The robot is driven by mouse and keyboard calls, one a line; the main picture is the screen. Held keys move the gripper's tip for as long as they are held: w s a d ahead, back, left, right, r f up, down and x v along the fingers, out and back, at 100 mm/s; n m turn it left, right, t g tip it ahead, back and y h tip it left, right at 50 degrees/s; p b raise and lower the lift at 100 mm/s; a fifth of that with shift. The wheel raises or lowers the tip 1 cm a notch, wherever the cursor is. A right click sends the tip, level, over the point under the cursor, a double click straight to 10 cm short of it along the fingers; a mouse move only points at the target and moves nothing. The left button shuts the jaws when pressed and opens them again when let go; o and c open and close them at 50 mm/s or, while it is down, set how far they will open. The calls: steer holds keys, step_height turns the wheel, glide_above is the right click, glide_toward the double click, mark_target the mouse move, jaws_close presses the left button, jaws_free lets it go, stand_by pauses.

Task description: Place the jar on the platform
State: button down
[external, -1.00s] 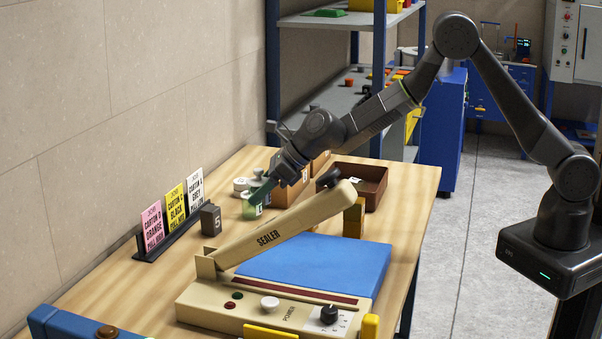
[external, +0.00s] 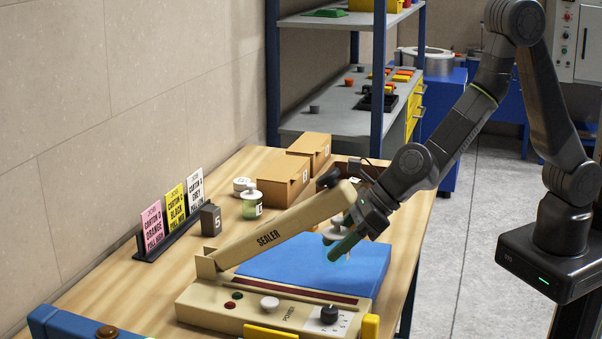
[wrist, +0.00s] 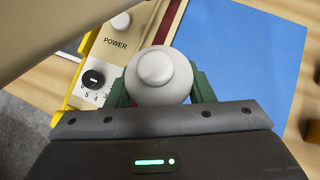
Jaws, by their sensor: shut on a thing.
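The jar (external: 335,233) shows as a pale grey lid with a round knob between my gripper's green fingers. In the wrist view the lid (wrist: 158,76) fills the gap between the fingers; the jar's body below is hidden. My gripper (external: 343,245) is shut on this jar and holds it tilted in the external view, over the right part of the blue platform (external: 290,262) of the sealer. The platform's blue top (wrist: 250,60) is bare in the wrist view. Whether the jar touches the platform cannot be told.
The sealer's raised beige arm (external: 270,238) crosses close to my gripper on the left. A green jar (external: 251,208) and another lidded jar (external: 243,185) stand near cardboard cartons (external: 283,182). A dark block (external: 210,220) and sign rack (external: 170,232) stand by the wall.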

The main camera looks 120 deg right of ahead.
mark_target(346, 258)
steer(key=s+a, duration=0.3)
steer(key=a, duration=0.1)
steer(key=shift+s+r, duration=0.2)
steer(key=shift+r, duration=0.1)
steer(key=shift+s+d+r, duration=0.1)
steer(key=shift+s, duration=0.1)
steer(key=d+r+m+g+h, duration=0.15)
steer(key=d+r, duration=0.25)
steer(key=d, duration=1)
steer(key=shift+m+t, duration=0.25)
steer(key=shift+m, duration=0.2)
steer(key=f+b, duration=0.1)
steer(key=f, duration=0.1)
steer(key=f+b, duration=0.1)
steer(key=d+f+b, duration=0.1)
steer(key=f, duration=0.1)
steer(key=shift+s+f+b, duration=0.3)
steer(key=shift+f+b, duration=1.6)
steer(key=shift+f, duration=0.75)
steer(key=shift+f, duration=0.1)
steer(key=c, duration=0.7)
jaws_free()
